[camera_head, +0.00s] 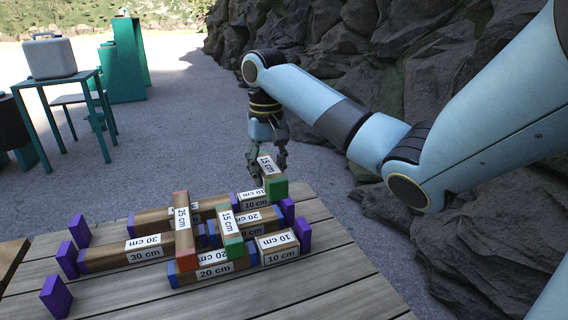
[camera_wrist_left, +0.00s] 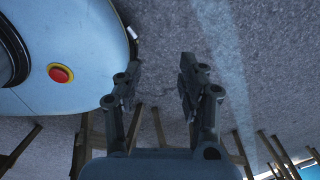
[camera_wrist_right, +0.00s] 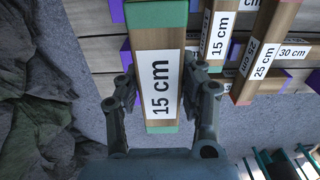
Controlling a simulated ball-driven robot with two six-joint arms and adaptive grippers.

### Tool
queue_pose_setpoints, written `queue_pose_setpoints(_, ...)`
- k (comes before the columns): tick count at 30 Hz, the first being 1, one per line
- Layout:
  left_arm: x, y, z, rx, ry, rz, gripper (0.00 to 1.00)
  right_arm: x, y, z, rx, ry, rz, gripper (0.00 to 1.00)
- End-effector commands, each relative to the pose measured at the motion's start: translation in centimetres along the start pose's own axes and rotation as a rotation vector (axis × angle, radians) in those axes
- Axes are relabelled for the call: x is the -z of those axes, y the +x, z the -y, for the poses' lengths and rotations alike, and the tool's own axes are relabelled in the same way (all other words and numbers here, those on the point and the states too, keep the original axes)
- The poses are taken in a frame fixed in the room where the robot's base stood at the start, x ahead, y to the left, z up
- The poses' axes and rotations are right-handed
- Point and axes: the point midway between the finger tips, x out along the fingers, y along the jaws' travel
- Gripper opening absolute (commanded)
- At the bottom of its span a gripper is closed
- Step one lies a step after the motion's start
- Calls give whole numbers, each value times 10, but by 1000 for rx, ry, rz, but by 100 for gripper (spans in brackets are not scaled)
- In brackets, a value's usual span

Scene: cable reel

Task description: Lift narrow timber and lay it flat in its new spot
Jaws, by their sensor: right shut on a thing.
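My right gripper (camera_head: 267,160) is shut on a narrow timber (camera_head: 269,167) with green ends and a 15 cm label. It holds this timber above the far edge of the slatted table (camera_head: 330,270). In the right wrist view the held timber (camera_wrist_right: 160,80) lies between both fingers (camera_wrist_right: 161,85). Another 15 cm timber (camera_head: 230,222) with green ends and a 25 cm timber (camera_head: 183,230) with red ends lie across the lower timbers. My left gripper (camera_wrist_left: 160,80) is open and empty over the ground in the left wrist view; it is not in the head view.
Timbers labelled 30 cm (camera_head: 150,250), 20 cm (camera_head: 215,271) and 10 cm (camera_head: 280,255) lie in rows on the table. Purple blocks (camera_head: 55,297) stand around them. The table's front right is clear. Rocks (camera_head: 470,240) rise at the right.

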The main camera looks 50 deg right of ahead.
Motion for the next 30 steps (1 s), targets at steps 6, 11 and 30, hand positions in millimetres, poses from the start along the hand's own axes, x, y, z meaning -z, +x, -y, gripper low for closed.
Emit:
queue_pose_setpoints(6,-5,15,-1,0,0,7,40,0,13,0,-3,0,2,3)
queue_pose_setpoints(11,-12,33,-3,0,1,17,40,0,28,0,-3,1,1,3)
queue_pose_setpoints(30,-20,87,4,11,8,45,40,0,92,0,-2,1,1,3)
